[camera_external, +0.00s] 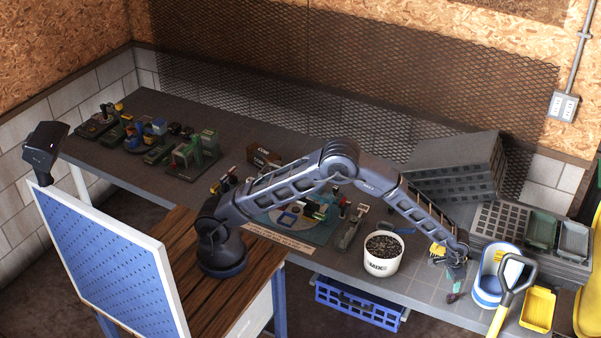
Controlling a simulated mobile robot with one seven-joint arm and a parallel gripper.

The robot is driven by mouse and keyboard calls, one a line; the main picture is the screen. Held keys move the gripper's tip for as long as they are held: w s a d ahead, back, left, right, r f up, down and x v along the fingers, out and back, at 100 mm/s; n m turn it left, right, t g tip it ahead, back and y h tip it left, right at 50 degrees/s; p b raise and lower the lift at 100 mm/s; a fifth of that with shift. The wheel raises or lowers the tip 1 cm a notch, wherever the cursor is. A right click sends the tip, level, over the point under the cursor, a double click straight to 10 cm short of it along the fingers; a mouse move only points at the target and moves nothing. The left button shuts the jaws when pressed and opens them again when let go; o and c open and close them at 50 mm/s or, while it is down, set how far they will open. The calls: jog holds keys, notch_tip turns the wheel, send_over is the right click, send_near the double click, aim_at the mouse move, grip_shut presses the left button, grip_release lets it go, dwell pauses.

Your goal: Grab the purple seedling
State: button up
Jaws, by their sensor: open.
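My gripper (454,272) is at the end of my outstretched arm, low over the front right of the grey bench and pointing down. Its jaws are open, though the fingers are small and dark here. Just below it, at the bench's front edge, is a small green and dark purplish thing (452,297). It looks like the purple seedling, but it is too small to be sure. I cannot tell whether the fingers touch it or stand around it.
A white bucket marked MIX (383,254) with dark contents stands left of my gripper. A blue and white bucket (493,279), a yellow-handled shovel (511,290) and a yellow tray (537,308) are at right. Grey seedling trays (497,221) lie behind. A blue crate (357,304) is below the bench.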

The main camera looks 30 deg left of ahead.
aim_at(451, 296)
jog(key=f, duration=0.5)
jog(key=shift+w+d+f, duration=0.2)
jog(key=shift+d+f, duration=0.05)
jog(key=shift+d, duration=0.15)
jog(key=shift+w+d+f, duration=0.1)
jog(key=shift+w+f, duration=0.05)
jog(key=shift+f, duration=0.75)
jog(key=shift+w+d+f, duration=0.1)
jog(key=shift+w+f, duration=0.1)
jog(key=shift+f, duration=0.65)
jog(key=shift+w+d+f, duration=0.1)
jog(key=shift+w+f, duration=0.05)
jog(key=shift+f, duration=0.75)
jog(key=c, duration=1.1)
